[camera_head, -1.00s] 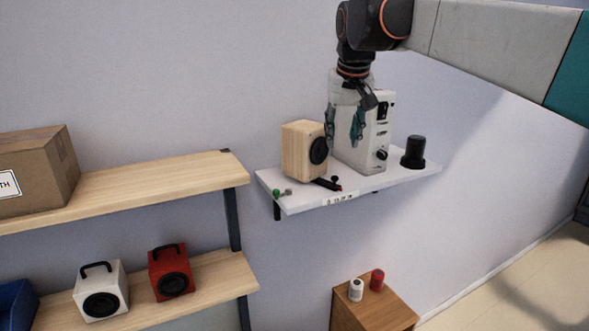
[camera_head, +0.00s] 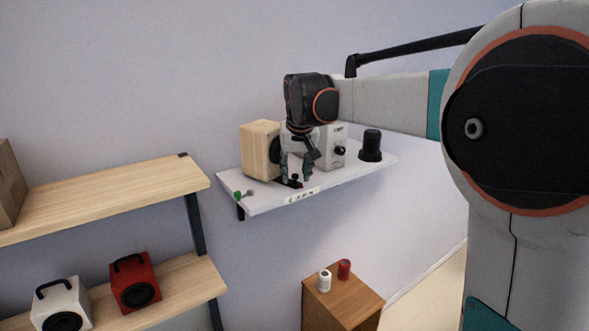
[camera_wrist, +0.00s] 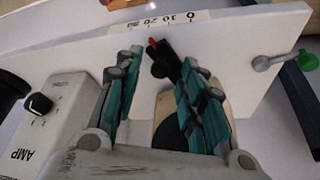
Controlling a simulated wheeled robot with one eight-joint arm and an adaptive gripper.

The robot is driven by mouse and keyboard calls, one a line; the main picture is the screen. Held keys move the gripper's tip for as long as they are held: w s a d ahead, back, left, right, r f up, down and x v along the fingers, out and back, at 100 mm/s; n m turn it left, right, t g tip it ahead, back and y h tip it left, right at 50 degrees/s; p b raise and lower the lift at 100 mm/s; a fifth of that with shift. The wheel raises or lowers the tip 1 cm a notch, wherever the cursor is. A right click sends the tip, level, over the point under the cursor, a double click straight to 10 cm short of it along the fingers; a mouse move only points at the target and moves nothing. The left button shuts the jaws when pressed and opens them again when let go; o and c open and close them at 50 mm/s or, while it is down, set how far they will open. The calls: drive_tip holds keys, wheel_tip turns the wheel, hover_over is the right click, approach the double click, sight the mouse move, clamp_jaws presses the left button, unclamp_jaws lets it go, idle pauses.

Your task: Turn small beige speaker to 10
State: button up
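The small beige speaker (camera_head: 258,148) stands on a white wall shelf (camera_head: 262,202), its round black front facing right. In the wrist view part of the speaker (camera_wrist: 168,110) shows between my fingers. A dark pointer with a red tip (camera_wrist: 153,43) sticks out by the speaker toward a number scale (camera_wrist: 160,22) on the shelf edge. The tip looks to be near 20; the exact reading is unclear. My gripper (camera_wrist: 160,60) is open, with a teal-padded finger on each side of the pointer. In the head view my gripper (camera_head: 295,172) is low in front of the speaker.
A white AMP box (camera_head: 334,158) with a black knob and a black cylinder (camera_head: 370,146) stand right on the shelf. A green-ended lever (camera_head: 239,195) is at the left front. White (camera_head: 62,306) and red (camera_head: 135,283) speakers stand on a lower wooden shelf.

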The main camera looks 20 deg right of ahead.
drive_tip(key=shift+f, duration=0.1)
drive_tip(key=shift+c, duration=0.6)
clamp_jaws()
drive_tip(key=shift+s+a+m+h+b, duration=0.2)
drive_tip(key=shift+s+a+m+b, duration=0.1)
drive_tip(key=shift+a+m, duration=0.2)
drive_tip(key=shift+s+a+m+h+b, duration=0.15)
drive_tip(key=shift+a+m+h+b, duration=0.1)
drive_tip(key=shift+a+m, duration=0.2)
drive_tip(key=shift+o, duration=0.6)
unclamp_jaws()
